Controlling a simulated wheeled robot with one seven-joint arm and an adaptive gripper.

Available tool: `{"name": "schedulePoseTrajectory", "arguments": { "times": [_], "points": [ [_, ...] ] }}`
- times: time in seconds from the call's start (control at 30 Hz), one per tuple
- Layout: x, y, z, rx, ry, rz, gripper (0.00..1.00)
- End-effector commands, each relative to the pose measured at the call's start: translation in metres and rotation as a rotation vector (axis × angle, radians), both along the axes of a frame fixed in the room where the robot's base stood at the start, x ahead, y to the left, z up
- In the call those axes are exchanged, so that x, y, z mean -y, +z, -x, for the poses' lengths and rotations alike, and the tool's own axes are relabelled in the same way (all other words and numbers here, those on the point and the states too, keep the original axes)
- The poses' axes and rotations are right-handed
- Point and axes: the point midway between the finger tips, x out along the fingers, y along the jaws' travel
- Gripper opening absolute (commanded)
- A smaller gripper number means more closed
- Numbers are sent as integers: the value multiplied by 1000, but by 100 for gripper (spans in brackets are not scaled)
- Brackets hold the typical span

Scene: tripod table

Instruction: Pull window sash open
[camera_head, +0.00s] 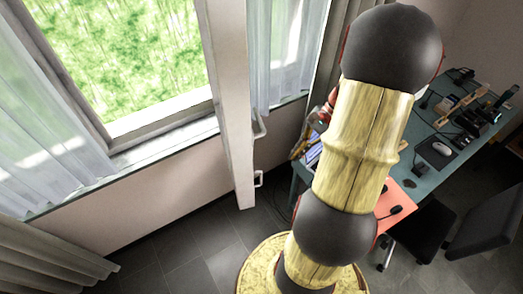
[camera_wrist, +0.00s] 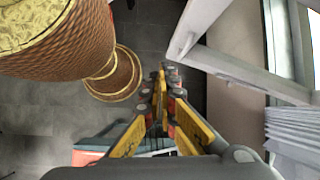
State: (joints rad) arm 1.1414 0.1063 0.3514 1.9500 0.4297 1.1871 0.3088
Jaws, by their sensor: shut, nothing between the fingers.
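The white window sash (camera_head: 228,90) stands out from the wall into the room in the head view, seen nearly edge-on. A pale handle (camera_head: 260,128) shows on its right side, with a smaller fitting (camera_head: 258,180) lower down. In the wrist view the sash frame (camera_wrist: 245,72) crosses the upper right at an angle to the wall. My gripper (camera_wrist: 164,76) is shut and empty, its yellow fingers together. It is left of the sash frame, apart from it in the picture. In the head view my arm hides most of the gripper.
The window opening (camera_head: 125,60) shows green outside. Curtains (camera_head: 45,125) hang on its left and more sheer curtain (camera_head: 275,60) right of the sash. A teal desk (camera_head: 440,135) with a mouse and cables stands at right, with a dark chair (camera_head: 487,225). Tiled floor (camera_head: 190,245) is clear below the window.

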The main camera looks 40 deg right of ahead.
Motion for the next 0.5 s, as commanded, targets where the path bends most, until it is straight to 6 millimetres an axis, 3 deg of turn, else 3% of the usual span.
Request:
{"name": "schedulePoseTrajectory", "arguments": {
  "times": [0.1, 0.17, 0.33, 0.5],
  "points": [
    [21, 8, -12, -13, -207, -158, 0],
    [23, 14, -22, -22, -271, -214, 0],
    [17, 19, -30, -43, -326, -264, 0],
    [4, 6, -37, -45, -325, -265, 0]
  ]
}}
